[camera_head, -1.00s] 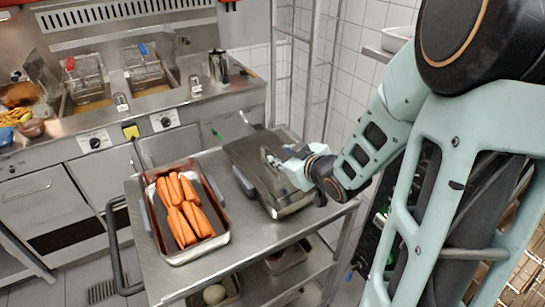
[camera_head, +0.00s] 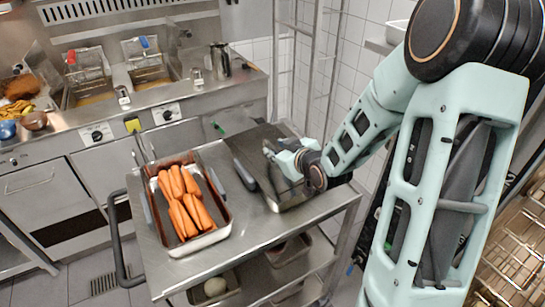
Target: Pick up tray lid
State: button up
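The tray lid (camera_head: 258,145) is a flat grey metal cover on the tray at the right side of the steel cart. The tray's shiny front side (camera_head: 290,199) shows below it. My gripper (camera_head: 268,151) is low over the middle of the lid, reaching in from the right. Its fingers are small in the view and partly hidden by its own body, so I cannot tell whether they are open, shut or touching the lid's handle. The lid appears to lie flat on the tray.
An open tray of carrots (camera_head: 216,238) stands on the left of the cart (camera_head: 245,232). A dark handle (camera_head: 241,174) lies between the trays. Fryers with baskets (camera_head: 87,66) and a metal jug (camera_head: 220,61) are behind. A wire rack (camera_head: 515,255) is at the lower right.

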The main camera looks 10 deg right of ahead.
aim_at(273, 147)
jog(key=shift+x, duration=1.7)
grip_shut()
jog(key=shift+r, duration=0.1)
